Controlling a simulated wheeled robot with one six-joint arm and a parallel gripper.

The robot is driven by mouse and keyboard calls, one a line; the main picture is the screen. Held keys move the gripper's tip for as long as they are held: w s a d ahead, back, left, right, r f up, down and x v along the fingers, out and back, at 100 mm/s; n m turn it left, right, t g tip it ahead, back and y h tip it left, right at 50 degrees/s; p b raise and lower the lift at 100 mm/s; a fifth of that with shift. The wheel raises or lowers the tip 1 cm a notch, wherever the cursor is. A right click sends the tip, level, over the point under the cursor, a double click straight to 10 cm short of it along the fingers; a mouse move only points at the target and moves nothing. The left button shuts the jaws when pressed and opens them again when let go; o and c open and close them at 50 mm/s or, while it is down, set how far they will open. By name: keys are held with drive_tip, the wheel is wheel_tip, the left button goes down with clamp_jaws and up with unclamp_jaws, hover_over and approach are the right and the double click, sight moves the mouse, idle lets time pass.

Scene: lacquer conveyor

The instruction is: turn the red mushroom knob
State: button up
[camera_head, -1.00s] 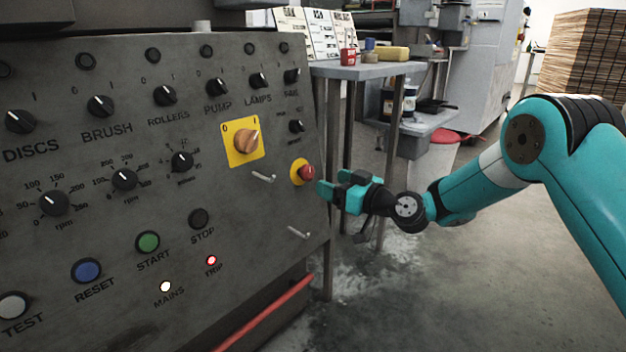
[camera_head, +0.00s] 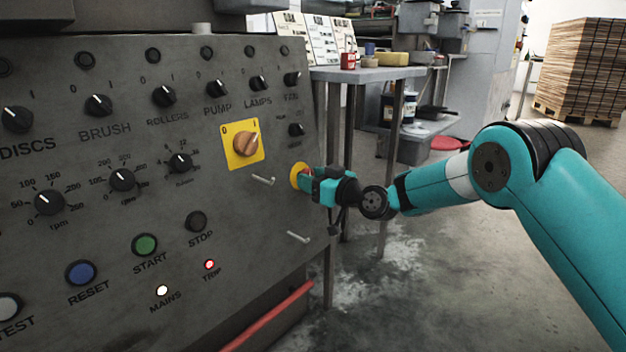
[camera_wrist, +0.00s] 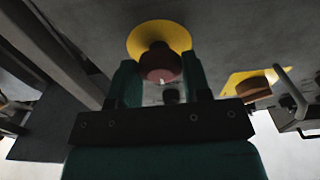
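The red mushroom knob (camera_wrist: 160,64) sits on a round yellow plate (camera_wrist: 158,36) on the grey control panel. In the wrist view it lies between the two fingers of my gripper (camera_wrist: 161,77), with a finger on each side; the fingers stand apart. I cannot tell whether either finger touches it. In the head view my gripper (camera_head: 312,178) is at the panel's right edge, covering most of the knob, and part of the yellow plate (camera_head: 298,177) shows beside it.
An orange rotary switch on a yellow plate (camera_head: 243,146) is up and left of the knob. Two metal handles stick out nearby, one left (camera_head: 263,180) and one below (camera_head: 298,237). A bench (camera_head: 368,72) stands behind to the right.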

drive_tip(key=shift+r+m+p, duration=0.1)
drive_tip(key=shift+m+p, duration=0.2)
drive_tip(key=shift+p, duration=0.15)
drive_tip(key=m+p, duration=0.3)
drive_tip(key=m+t+h+p, duration=0.1)
drive_tip(key=m+p, duration=0.2)
drive_tip(key=m, duration=0.1)
drive_tip(key=shift+s+h, duration=0.1)
drive_tip(key=shift+h, duration=0.2)
drive_tip(key=shift+m+p, duration=0.35)
drive_tip(key=shift+m, duration=0.05)
drive_tip(key=o, duration=0.9)
drive_tip(key=v, duration=0.5)
drive_tip(key=p+v, duration=0.1)
drive_tip(key=v, duration=1.1)
drive_tip(key=shift+s+f+p, duration=0.2)
drive_tip(key=shift+f+p, duration=0.05)
drive_tip(key=shift+p, duration=0.15)
